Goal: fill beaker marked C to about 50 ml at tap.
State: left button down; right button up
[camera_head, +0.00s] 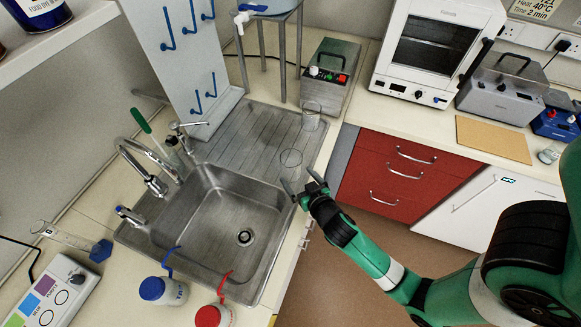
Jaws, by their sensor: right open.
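A clear glass beaker (290,158) stands at the edge of the sink and draining board, its round rim showing. Another clear beaker (311,118) stands further back on the draining board. I cannot read a letter on either, so I cannot tell which is marked C, nor any water level. My right gripper (298,180) is open, its fingers just in front of the nearer beaker; I cannot tell whether they touch it. A curved chrome tap (152,165) reaches over the left side of the sink (215,215). My left gripper is not in view.
A smaller tap (185,128) stands behind the sink. A blue-capped bottle (163,290) and a red-capped bottle (214,315) stand at the front. A measuring cylinder (65,236) lies at left. A grey device (330,75) stands behind the draining board. The sink basin is empty.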

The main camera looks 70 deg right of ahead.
aim_at(297, 166)
jog(key=x, duration=0.5)
jog(key=shift+w+d+f+b, duration=0.15)
jog(key=shift+d+f+b, duration=0.05)
jog(key=shift+d+b, duration=0.15)
jog(key=shift+a, duration=0.1)
jog(key=c, duration=1.2)
jog(key=shift+r, duration=0.1)
jog(key=shift+r+p, duration=0.35)
jog(key=shift+r, duration=0.2)
jog(key=r, duration=0.1)
jog(key=r+p, duration=0.1)
jog(key=r, duration=0.1)
jog(key=shift+s, duration=0.3)
jog(key=s+a+r+p, duration=0.3)
jog(key=s+r, duration=0.5)
jog(key=s, duration=0.5)
jog(key=shift+a+r+p, duration=0.4)
jog(key=shift+p, duration=0.2)
